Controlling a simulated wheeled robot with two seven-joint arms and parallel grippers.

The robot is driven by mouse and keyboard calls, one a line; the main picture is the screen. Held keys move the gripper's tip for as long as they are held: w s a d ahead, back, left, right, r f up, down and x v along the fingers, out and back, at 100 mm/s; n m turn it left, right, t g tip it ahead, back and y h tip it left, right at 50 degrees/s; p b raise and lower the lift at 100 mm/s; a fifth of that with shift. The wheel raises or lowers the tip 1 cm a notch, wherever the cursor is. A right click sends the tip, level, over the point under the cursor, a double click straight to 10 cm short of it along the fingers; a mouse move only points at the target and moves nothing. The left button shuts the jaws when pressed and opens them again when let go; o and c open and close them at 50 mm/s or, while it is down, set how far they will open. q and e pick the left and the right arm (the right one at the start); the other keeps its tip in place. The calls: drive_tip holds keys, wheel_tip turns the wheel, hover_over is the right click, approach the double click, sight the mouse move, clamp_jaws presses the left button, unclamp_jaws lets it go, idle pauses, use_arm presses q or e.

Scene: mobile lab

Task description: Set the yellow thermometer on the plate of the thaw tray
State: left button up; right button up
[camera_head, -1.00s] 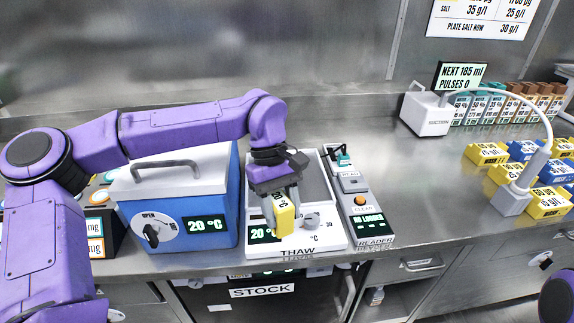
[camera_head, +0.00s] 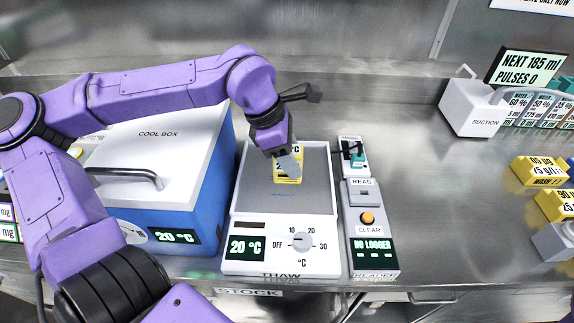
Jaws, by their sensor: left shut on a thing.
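The yellow thermometer (camera_head: 289,178) shows below my left gripper (camera_head: 290,165), which is shut on it. It is over the upper middle of the grey plate (camera_head: 312,197) of the thaw tray (camera_head: 285,232). I cannot tell whether it touches the plate. The gripper covers part of its top face. The thaw tray has a white front with a dial and a display reading 20 °C. My right gripper is out of view.
The blue and white cool box (camera_head: 160,170) stands close on the left of the tray. The reader (camera_head: 367,215), showing NO LOGGER, stands close on its right. The suction unit (camera_head: 478,107) and yellow blocks (camera_head: 541,170) are farther right, with bare bench between.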

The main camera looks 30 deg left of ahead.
use_arm(q)
drive_tip(key=w+a+f, duration=0.1)
drive_tip(key=f, duration=0.2)
drive_tip(key=w+a+f, duration=0.1)
drive_tip(key=f, duration=0.1)
drive_tip(key=w+a+f+p, duration=0.1)
drive_tip(key=f, duration=0.2)
drive_tip(key=shift+w+f, duration=0.1)
drive_tip(key=shift+f, duration=0.25)
drive_tip(key=o, duration=1.1)
drive_tip(key=shift+f, duration=0.1)
